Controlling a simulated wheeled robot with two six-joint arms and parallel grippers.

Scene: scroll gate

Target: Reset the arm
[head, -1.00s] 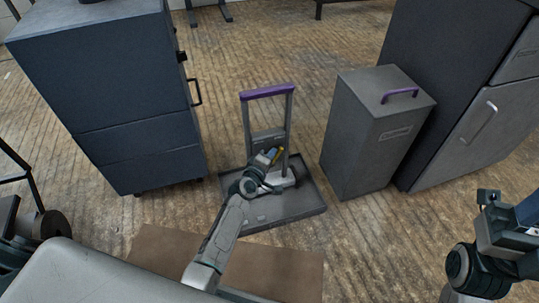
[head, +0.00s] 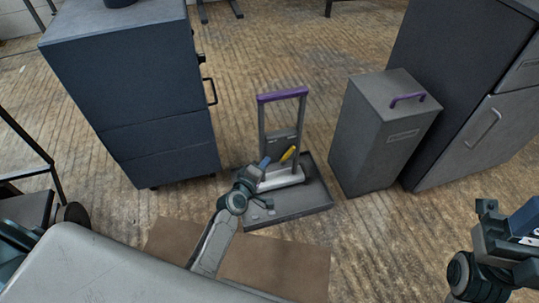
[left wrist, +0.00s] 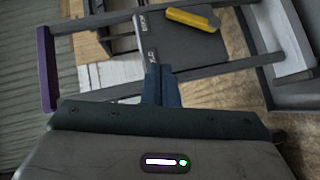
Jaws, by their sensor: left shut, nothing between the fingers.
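My left arm reaches in from the bottom of the head view. Its gripper (head: 264,163) is shut and empty, its blue fingers together beside the left post of the purple-topped gate frame (head: 283,98). In the left wrist view the shut fingers (left wrist: 161,85) point at the frame's dark panel, and a yellow piece (left wrist: 193,19) lies beyond them. The yellow piece also shows in the head view (head: 288,154), right of the fingertips. My right arm is folded at the right edge of the head view; its finger state is unclear.
The frame stands on a grey tray (head: 285,208) on the floor. A dark blue cabinet (head: 150,100) stands to the left. A grey bin (head: 385,135) with a purple handle and a dark cabinet (head: 470,110) stand to the right. A brown mat (head: 285,265) lies in front.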

